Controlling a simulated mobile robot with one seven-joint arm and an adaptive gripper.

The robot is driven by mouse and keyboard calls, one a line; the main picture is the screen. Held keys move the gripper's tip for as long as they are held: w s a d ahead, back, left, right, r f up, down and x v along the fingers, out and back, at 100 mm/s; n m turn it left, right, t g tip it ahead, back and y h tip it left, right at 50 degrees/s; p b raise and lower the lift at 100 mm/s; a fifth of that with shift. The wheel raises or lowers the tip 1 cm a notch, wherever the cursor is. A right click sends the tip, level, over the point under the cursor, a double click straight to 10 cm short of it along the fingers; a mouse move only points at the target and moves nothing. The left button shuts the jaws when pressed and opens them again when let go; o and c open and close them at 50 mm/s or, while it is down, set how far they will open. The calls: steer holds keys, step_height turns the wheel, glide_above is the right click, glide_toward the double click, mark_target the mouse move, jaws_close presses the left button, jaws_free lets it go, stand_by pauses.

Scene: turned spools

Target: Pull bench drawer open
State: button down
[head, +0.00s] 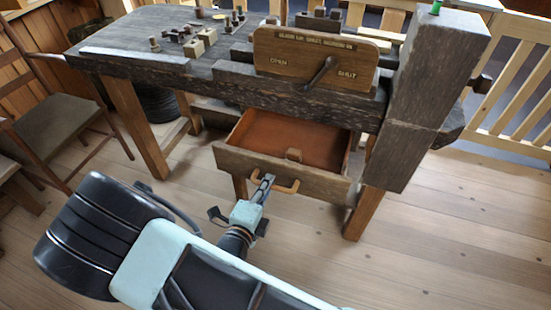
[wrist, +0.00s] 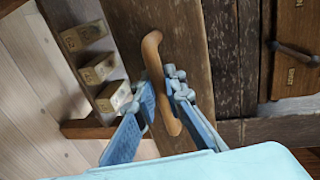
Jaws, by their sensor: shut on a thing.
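The bench drawer (head: 270,177) is pulled well out from under the dark wooden bench (head: 230,88), and its reddish-brown inside shows. A curved wooden handle (head: 288,186) sits on its front. My gripper (head: 267,182) is at the left part of the handle in the head view. In the wrist view, my blue fingers (wrist: 162,90) stand on either side of the handle (wrist: 152,50), shut on it. The dark drawer front (wrist: 185,40) runs behind it in that view.
A wooden panel (head: 315,58) marked OPEN and SHUT, with a dark lever, stands above the drawer. A thick post (head: 425,100) rises at the bench's right. A chair (head: 60,115) stands at left. The floor (head: 450,240) at right is clear.

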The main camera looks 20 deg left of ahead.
steer(key=f+p+v, duration=0.1)
steer(key=v, duration=0.5)
steer(key=shift+f, duration=0.1)
steer(key=c, duration=2)
jaws_free()
steer(key=shift+s, duration=0.1)
steer(key=v, duration=1.2)
